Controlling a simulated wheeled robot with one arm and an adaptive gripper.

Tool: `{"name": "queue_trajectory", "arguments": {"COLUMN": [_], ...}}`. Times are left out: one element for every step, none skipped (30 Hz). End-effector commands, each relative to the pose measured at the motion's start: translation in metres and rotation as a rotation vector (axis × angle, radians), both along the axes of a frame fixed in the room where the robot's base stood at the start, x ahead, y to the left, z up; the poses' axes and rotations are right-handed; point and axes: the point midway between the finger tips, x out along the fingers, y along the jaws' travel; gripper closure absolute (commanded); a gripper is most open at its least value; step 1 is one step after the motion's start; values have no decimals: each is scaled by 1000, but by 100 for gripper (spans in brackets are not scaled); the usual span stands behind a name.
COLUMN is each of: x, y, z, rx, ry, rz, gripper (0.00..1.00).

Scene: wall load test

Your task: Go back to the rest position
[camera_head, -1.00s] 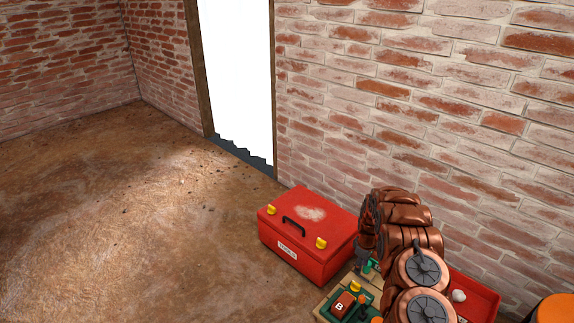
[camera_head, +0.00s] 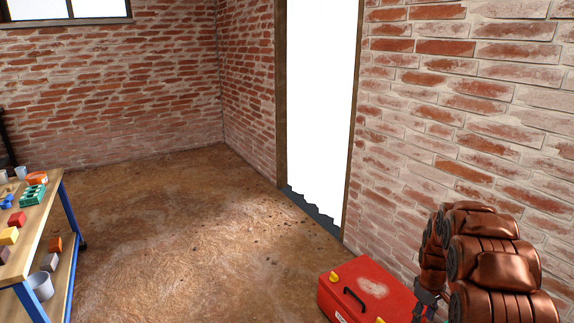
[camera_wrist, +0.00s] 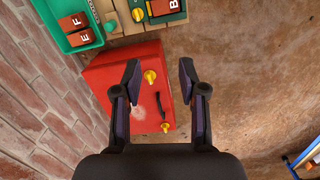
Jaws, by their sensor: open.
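My gripper (camera_wrist: 160,80) is open and empty in the wrist view, its two dark fingers spread apart over the red toolbox (camera_wrist: 145,60). The toolbox has a black handle and yellow latches. It also shows in the head view (camera_head: 365,292) at the bottom, partly hidden by my copper-coloured arm. My gripper is mostly out of sight in the head view; only a dark part shows at the arm's left side.
A green tray (camera_wrist: 82,40) with lettered red blocks and a wooden surface (camera_wrist: 118,24) lie beyond the toolbox. A blue-framed table (camera_head: 45,200) with small blocks and cups stands at left. The brick wall (camera_head: 470,110) is close at right. The middle floor is clear.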

Motion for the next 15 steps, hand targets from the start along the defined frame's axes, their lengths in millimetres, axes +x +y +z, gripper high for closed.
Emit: {"name": "queue_trajectory", "arguments": {"x": [-4,-8,-12,-16,-20,-24,-27,-30,-35,-40,-44,-49,-53,-57,-63], "y": [7,10,16,20,23,28,32,36,41,45,48,53,57,61,66], "z": [24,33,46,55,63,76,85,94,105,114,122,134,142,150,162], "rx": [-3,-4,-4,-4,-4,-5,-7,-8,-7,-7,-8,-9,-9,-9,-9], "ry": [0,2,3,7,10,10,10,9,11,13,14,15,16,17,16], "rz": [-9,-15,-25,-30,-37,-47,-53,-59,-68,-74,-82,-90,-96,-103,-111], "gripper": [58,58,58,58,58,58,58,58,58,58,58,58,58,58,58]}}
